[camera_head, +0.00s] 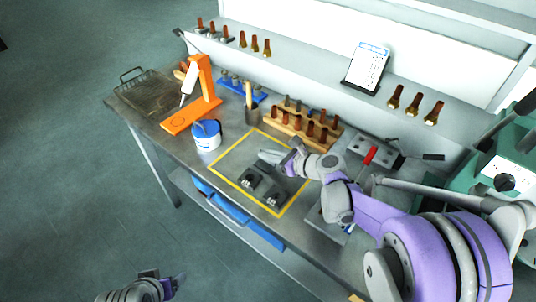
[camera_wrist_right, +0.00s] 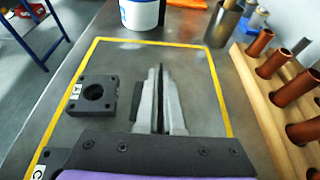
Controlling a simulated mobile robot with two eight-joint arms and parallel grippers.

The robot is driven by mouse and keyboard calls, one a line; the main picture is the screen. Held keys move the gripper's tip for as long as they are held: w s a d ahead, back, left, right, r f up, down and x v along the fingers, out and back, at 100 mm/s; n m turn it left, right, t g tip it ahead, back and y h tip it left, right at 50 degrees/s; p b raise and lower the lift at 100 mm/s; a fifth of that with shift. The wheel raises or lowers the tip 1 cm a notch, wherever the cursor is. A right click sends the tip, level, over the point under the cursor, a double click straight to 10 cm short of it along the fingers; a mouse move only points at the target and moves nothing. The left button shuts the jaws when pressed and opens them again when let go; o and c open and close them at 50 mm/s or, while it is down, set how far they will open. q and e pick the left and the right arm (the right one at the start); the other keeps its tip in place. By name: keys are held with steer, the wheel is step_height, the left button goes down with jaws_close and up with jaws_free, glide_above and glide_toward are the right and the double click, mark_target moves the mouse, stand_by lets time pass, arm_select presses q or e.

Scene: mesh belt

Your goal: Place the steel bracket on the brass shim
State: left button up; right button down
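I cannot pick out a steel bracket or brass shim with certainty. Two dark square blocks lie inside the yellow outline; one (camera_head: 250,181) has a round hole and a white label in the wrist view (camera_wrist_right: 95,95). The other block (camera_head: 272,198) is nearer the front, cut off at the wrist view's lower left. Another dark piece (camera_wrist_right: 136,115) is partly hidden beside my fingers. My right gripper (camera_head: 268,155) is over the outlined area, its fingers (camera_wrist_right: 159,75) together with only a thin dark line between them. My left gripper (camera_head: 162,281) is low at the front, its fingertips apart.
A white tub (camera_head: 207,139), an orange stand (camera_head: 205,85) and a wire tray (camera_head: 148,90) are to the left. A wooden rack with copper pegs (camera_head: 300,125) and a metal cup (camera_head: 252,115) stand behind.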

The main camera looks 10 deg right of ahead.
steer(key=shift+f, duration=0.2)
steer(key=c, duration=1)
jaws_free()
steer(key=shift+r, duration=0.1)
steer(key=shift+c, duration=0.2)
